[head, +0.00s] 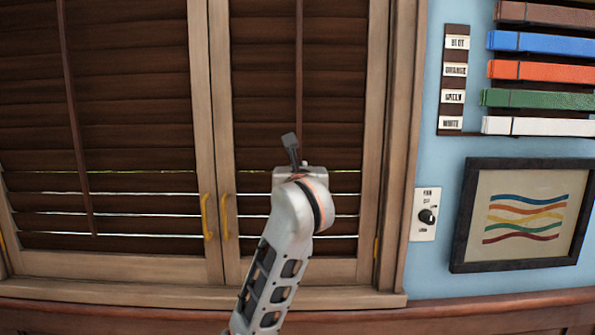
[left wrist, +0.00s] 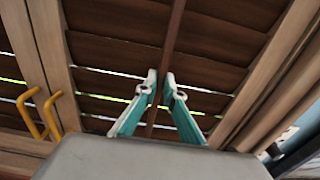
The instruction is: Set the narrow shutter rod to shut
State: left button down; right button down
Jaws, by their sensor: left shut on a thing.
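The narrow shutter (head: 262,100) is the right-hand panel, with dark brown slats in a light wood frame. Its thin vertical rod (head: 299,60) runs down the front of the slats; it also shows in the left wrist view (left wrist: 176,30). Thin bright slits show between its lower slats, while the upper slats show no light. My left gripper (head: 290,150) is at the lower part of the rod. In the left wrist view its teal fingers (left wrist: 160,90) are shut on the rod, one on each side. In the head view, my arm hides part of the lower slats. My right gripper is not in view.
A wider shutter (head: 130,100) with its own rod (head: 75,110) stands to the left, also with bright slits low down. Yellow handles (head: 207,216) sit at the middle stiles. A knob plate (head: 427,216), framed picture (head: 463,215) and coloured bars (head: 540,72) are on the right.

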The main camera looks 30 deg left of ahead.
pick_arm(q)
jog(key=c, duration=2.1)
grip_release()
jog(key=shift+r, duration=0.4)
jog(key=shift+c, duration=0.2)
jog(key=shift+w+f, duration=0.1)
jog(key=shift+f, duration=0.05)
jog(key=v, duration=1.2)
jog(key=shift+f, duration=0.1)
